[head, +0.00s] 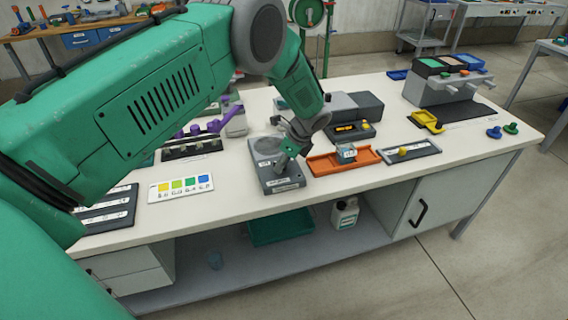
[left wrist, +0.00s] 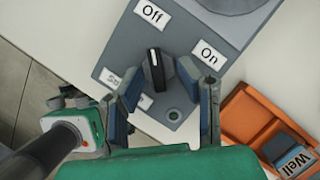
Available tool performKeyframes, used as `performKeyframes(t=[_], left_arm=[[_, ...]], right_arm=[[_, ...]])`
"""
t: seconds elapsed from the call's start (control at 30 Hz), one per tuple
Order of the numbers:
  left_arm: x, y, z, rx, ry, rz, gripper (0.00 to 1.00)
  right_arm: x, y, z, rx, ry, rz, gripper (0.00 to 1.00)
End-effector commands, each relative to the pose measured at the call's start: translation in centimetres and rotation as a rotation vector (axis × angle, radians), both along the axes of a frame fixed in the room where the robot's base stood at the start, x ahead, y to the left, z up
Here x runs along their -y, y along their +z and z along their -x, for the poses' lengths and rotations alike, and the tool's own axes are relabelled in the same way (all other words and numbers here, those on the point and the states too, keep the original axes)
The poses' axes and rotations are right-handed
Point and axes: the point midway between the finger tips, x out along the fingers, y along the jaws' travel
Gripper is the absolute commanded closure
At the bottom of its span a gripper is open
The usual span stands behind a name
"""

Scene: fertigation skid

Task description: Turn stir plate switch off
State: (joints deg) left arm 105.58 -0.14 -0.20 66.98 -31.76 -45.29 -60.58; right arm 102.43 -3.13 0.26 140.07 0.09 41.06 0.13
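The grey stir plate (head: 277,172) stands on the bench, under my left gripper (head: 287,143). In the left wrist view, the stir plate (left wrist: 120,48) shows "Off" and "On" labels and a black knob switch (left wrist: 154,70) with a pale line. The knob's upper end points roughly towards "Off"; its exact setting is hard to tell. My left gripper (left wrist: 160,73) is open, with one finger on each side of the knob and gaps visible. A third label is partly hidden by a finger.
An orange tray (head: 325,164) with a small "Well" block (head: 346,152) lies close to the stir plate's right. A grey tray with a yellow item (head: 411,152) is further right. A colour chart (head: 181,188) lies to the left. The bench's front right is clear.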

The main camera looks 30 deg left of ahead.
Motion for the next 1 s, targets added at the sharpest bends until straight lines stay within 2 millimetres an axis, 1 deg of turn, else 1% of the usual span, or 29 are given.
performKeyframes(t=[0.03,0.17,0.4,0.6,0.77,1.0], left_arm=[[0.1,0.3,-0.1,0.001,0.000,0.000,0.69],[0.8,1.9,-0.2,0.003,-0.001,0.000,0.69],[2.9,6.5,-0.6,0.002,-0.003,-0.001,0.69],[4.3,9.5,-0.7,0.000,-0.002,-0.001,0.69],[4.9,10.6,-0.8,-0.002,-0.002,-0.001,0.69],[5.0,10.8,-0.7,-0.003,-0.001,-0.001,0.69]], right_arm=[[0.0,0.0,0.3,-0.003,0.000,0.000,0.60],[0.0,0.0,0.3,-0.003,0.000,0.000,0.60],[0.0,0.0,0.3,-0.003,0.000,0.000,0.60],[0.0,0.0,0.2,-0.003,0.000,0.000,0.60],[0.0,0.0,0.2,-0.003,0.000,0.000,0.60],[0.0,0.0,0.2,-0.003,0.000,0.000,0.60]])
